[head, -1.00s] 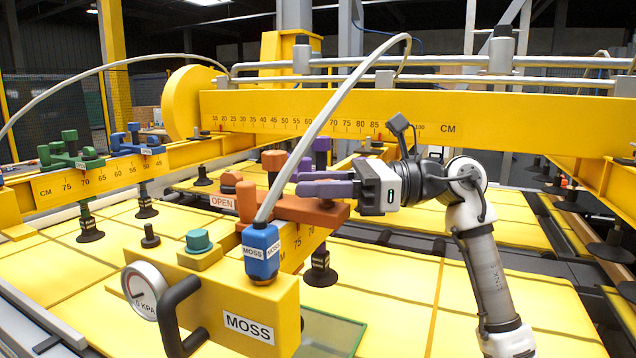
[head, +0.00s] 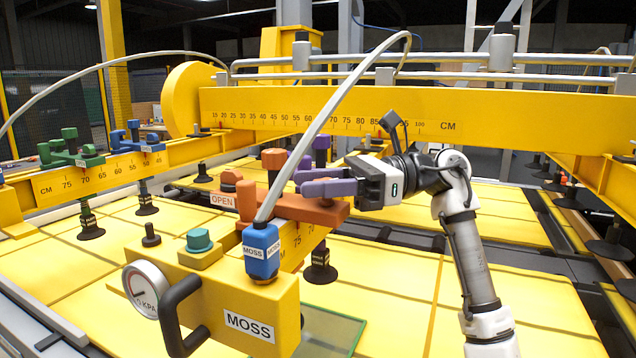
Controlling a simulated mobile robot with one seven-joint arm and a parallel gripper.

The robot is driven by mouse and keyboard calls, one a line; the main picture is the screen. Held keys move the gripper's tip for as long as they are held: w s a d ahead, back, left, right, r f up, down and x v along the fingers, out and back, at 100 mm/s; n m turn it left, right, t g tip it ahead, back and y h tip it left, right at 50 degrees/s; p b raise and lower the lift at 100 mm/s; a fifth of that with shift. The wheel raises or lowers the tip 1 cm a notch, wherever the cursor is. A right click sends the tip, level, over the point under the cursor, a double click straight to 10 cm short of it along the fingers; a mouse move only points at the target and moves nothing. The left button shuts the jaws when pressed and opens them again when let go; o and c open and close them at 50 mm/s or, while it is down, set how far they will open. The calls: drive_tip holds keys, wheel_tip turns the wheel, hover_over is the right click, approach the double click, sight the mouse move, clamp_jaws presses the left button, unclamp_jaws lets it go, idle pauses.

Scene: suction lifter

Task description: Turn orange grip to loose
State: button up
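The orange clamp (head: 300,206) sits across the near yellow beam, left of the picture's middle in the head view. Its upright orange grip (head: 246,200) stands at the left end beside a white OPEN label (head: 222,200). Another orange block (head: 273,158) rises behind it. My gripper (head: 306,182) comes in from the right, its lavender fingers pointing left above the clamp's right part. The fingertips look apart from the upright grip. The finger gap is hard to make out against a purple clamp (head: 321,143) behind.
A blue MOSS block (head: 262,250) with a grey hose (head: 330,110) stands in front of the clamp. A gauge (head: 145,290) and black handle (head: 180,315) are at front left. Green (head: 70,148) and blue (head: 137,138) clamps sit on the far left beam.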

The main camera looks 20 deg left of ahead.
drive_tip(key=shift+o, duration=1.4)
drive_tip(key=shift+d, duration=0.1)
drive_tip(key=b+v, duration=0.3)
drive_tip(key=v, duration=1)
drive_tip(key=shift+w+d, duration=0.2)
drive_tip(key=shift+d, duration=0.1)
drive_tip(key=shift+f, duration=0.1)
